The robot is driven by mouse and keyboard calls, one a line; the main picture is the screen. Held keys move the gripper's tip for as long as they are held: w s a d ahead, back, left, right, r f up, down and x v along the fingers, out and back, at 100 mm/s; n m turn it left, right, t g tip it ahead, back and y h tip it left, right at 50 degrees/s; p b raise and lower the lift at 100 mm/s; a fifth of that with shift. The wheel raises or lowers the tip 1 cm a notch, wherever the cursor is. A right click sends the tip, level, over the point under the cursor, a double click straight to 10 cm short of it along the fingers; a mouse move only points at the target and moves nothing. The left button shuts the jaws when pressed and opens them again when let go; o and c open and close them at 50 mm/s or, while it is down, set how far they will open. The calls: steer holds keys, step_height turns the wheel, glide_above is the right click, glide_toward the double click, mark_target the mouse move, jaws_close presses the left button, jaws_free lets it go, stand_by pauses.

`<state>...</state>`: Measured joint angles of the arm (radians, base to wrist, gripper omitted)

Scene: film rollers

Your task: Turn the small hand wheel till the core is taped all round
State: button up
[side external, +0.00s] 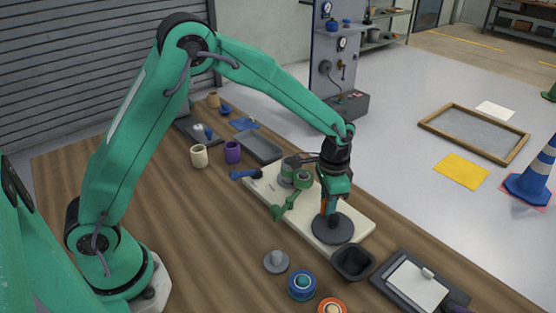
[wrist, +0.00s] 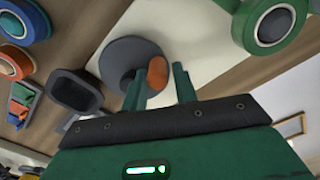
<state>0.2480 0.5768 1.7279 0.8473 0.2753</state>
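A dark grey disc (side external: 333,229) lies at the front end of the cream board (side external: 268,188); I take it for the hand wheel. In the wrist view the grey disc (wrist: 112,62) carries an upright orange handle (wrist: 157,73). My gripper (side external: 326,208) points down over the disc. In the wrist view my gripper (wrist: 158,70) is open, its fingers on either side of the handle, with a gap at the right finger. I cannot tell how much of the core is taped.
A black square bowl (side external: 353,262) stands close to the disc. A blue roll (side external: 302,285), an orange roll (side external: 332,306) and a grey spool (side external: 276,261) are nearer the front. A clipboard (side external: 417,285) lies right.

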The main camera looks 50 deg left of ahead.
step_height(320, 180, up, 2)
steer(key=shift+w+d+r, duration=0.1)
steer(key=shift+w+d, duration=0.05)
steer(key=o, duration=1)
steer(key=shift+r, duration=0.4)
steer(key=shift+c, duration=0.2)
steer(key=shift+r, duration=1.65)
steer(key=shift+a+r, duration=0.25)
steer(key=s+a+r+n+t, duration=0.2)
steer(key=s+a+r, duration=0.3)
steer(key=s+r, duration=0.25)
steer(key=s+a+r+n+t, duration=0.2)
steer(key=s+a+r, duration=0.3)
steer(key=s, duration=0.4)
steer(key=s+a+n+t, duration=0.1)
steer(key=s+n, duration=0.1)
steer(key=s, duration=0.6)
steer(key=shift+a+r+t, duration=0.2)
steer(key=shift+a+t, duration=0.1)
steer(key=shift+t, duration=0.1)
